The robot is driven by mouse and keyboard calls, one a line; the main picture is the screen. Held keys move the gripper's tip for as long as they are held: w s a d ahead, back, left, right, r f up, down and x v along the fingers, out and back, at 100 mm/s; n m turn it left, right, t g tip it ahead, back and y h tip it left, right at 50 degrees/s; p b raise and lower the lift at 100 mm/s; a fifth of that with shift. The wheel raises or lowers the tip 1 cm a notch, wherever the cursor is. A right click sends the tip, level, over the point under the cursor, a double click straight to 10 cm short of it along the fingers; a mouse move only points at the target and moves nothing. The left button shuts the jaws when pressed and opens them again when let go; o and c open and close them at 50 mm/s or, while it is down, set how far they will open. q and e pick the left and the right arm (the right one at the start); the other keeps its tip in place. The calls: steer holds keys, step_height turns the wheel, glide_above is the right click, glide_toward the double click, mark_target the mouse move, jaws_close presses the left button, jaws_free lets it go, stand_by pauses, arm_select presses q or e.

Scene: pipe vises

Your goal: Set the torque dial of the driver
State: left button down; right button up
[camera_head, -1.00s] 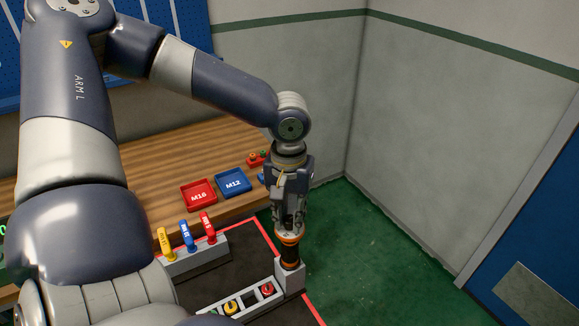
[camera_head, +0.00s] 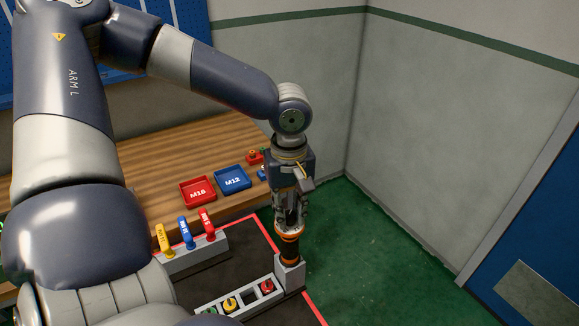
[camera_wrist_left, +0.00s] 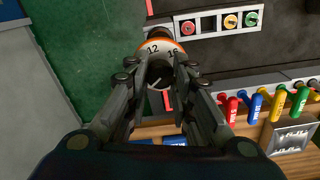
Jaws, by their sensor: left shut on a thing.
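The driver (camera_head: 289,252), dark with orange bands, stands upright in a grey block at the right end of the socket rack. My left gripper (camera_head: 289,228) points straight down and is shut on the top of the driver. In the left wrist view, the gripper (camera_wrist_left: 160,68) has its fingers on either side of the torque dial. The white scale ring (camera_wrist_left: 158,47) with an orange edge shows the numbers 12 and 16. The fingers hide part of the dial, and I cannot tell its exact setting. My right gripper is not in view.
The grey socket rack (camera_head: 240,312) holds red, yellow and green pieces beside the driver. Coloured handles (camera_head: 187,233) stand in another grey block. A red M16 tray (camera_head: 198,193) and a blue M12 tray (camera_head: 233,180) lie on the wooden bench. Green floor is clear to the right.

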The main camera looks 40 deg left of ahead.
mark_target(289, 215)
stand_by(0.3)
arm_select(q)
steer(key=c, duration=1.3)
jaws_free()
steer(key=shift+c, duration=0.2)
step_height(289, 215, up, 12)
steer(key=shift+s, duration=0.1)
